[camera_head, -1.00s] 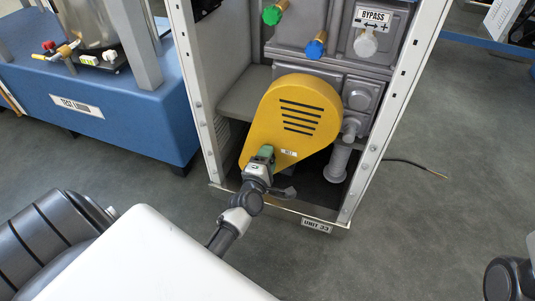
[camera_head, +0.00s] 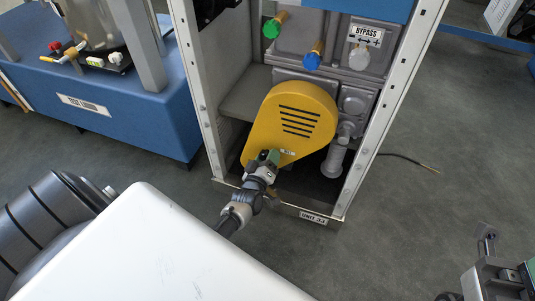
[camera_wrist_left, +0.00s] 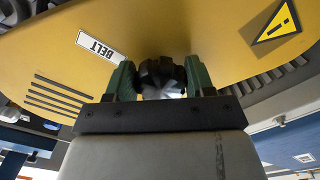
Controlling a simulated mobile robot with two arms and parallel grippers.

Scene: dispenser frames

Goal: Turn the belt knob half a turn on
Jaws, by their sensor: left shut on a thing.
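The yellow belt cover (camera_head: 291,111) with dark slots sits low in the open cabinet frame. My left gripper (camera_head: 270,158) is at its lower end, below a small white label. In the left wrist view the dark, ribbed belt knob (camera_wrist_left: 160,77) sits between the two green fingers of my left gripper (camera_wrist_left: 160,85), which is shut on it. The BELT label (camera_wrist_left: 101,46) is beside it on the cover. In the head view the gripper hides the knob. Part of my right gripper (camera_head: 522,274) shows at the lower right edge, cut off by the frame.
A green knob (camera_head: 273,26), a blue knob (camera_head: 313,58) and a grey knob (camera_head: 360,59) under a BYPASS label are above the cover. White cabinet posts (camera_head: 391,110) flank the opening. A blue bench (camera_head: 110,115) stands at left. A loose cable lies on the floor at right.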

